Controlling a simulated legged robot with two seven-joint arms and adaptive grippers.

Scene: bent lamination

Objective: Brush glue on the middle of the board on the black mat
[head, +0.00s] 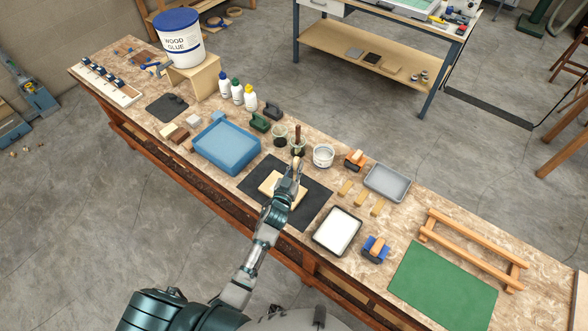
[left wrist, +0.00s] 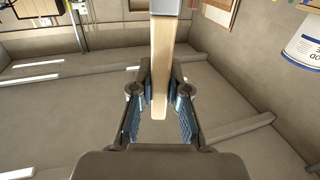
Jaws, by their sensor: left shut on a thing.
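The light wooden board (head: 268,184) lies on the black mat (head: 315,203) near the middle of the bench, partly hidden by my left arm. My left gripper (head: 296,168) is over the board's right side and the mat. In the left wrist view, my left gripper (left wrist: 160,100) is shut on a brush with a pale wooden handle (left wrist: 162,70) and a grey band at the top edge. Its bristles are out of that view. Whether the brush touches the board cannot be told. My right gripper is not in view.
Behind the mat stand glass jars (head: 280,133) and a white tub (head: 323,155). A blue tray (head: 228,148) is left. A white-filled tray (head: 338,232), a blue-handled tool (head: 375,249) and a green mat (head: 443,283) are right. The wood glue bucket (head: 179,38) stands far left.

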